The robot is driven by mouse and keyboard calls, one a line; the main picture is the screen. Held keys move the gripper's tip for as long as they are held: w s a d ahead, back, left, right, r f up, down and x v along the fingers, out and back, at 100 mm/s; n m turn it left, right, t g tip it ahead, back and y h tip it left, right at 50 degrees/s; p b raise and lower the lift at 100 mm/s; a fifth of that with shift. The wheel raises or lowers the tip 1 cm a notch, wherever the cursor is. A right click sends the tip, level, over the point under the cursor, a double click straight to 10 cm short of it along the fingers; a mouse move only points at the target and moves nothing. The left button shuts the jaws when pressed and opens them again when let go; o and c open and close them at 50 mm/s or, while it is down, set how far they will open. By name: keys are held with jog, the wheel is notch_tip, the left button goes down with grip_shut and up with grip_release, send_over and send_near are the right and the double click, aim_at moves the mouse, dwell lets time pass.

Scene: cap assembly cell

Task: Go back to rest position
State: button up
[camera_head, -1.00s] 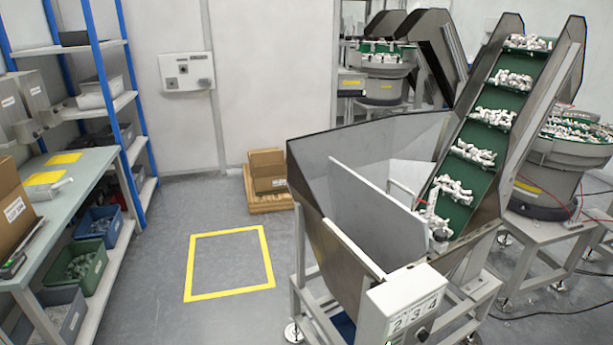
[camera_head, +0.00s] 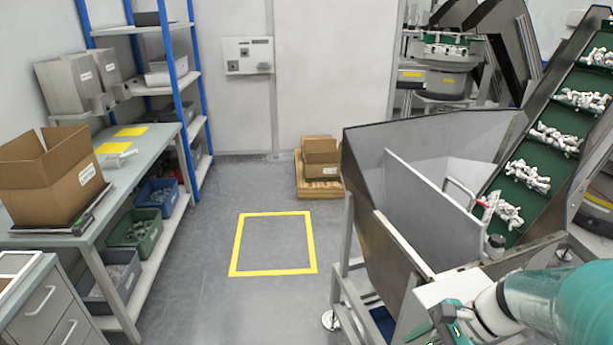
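My arm, with a teal sleeve and white joint, reaches in from the lower right corner in front of the hopper's control box. Part of my gripper (camera_head: 446,322) shows at its end, dark and green, near the bottom edge. Its fingertips cannot be made out, so I cannot tell whether it is open or shut or holds anything. The metal hopper (camera_head: 375,215) stands just beyond it, with a green conveyor (camera_head: 540,165) carrying white parts up to the right.
A yellow floor square (camera_head: 273,270) is empty on open grey floor. A workbench (camera_head: 150,150) with an open cardboard box (camera_head: 48,190) and bins below stands at the left. A blue-post shelf (camera_head: 183,80) is behind it. Small boxes (camera_head: 321,158) sit on a pallet at the back wall.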

jog(key=s+a+r+n+t+h, duration=0.1)
jog(key=a+r+n+t+h, duration=0.1)
jog(key=r+n, duration=0.4)
jog(key=s+a+r+n+t+h, duration=0.1)
jog(key=a+r+n+t+h, duration=0.1)
jog(key=a+r+n+h, duration=0.3)
jog(key=r+n, duration=0.1)
jog(key=n, duration=0.2)
jog(key=shift+s+a+r+n, duration=0.2)
jog(key=shift+s+a+n, duration=0.05)
jog(key=shift+s+n, duration=0.15)
jog(key=shift+d, duration=0.15)
dwell(6.0)
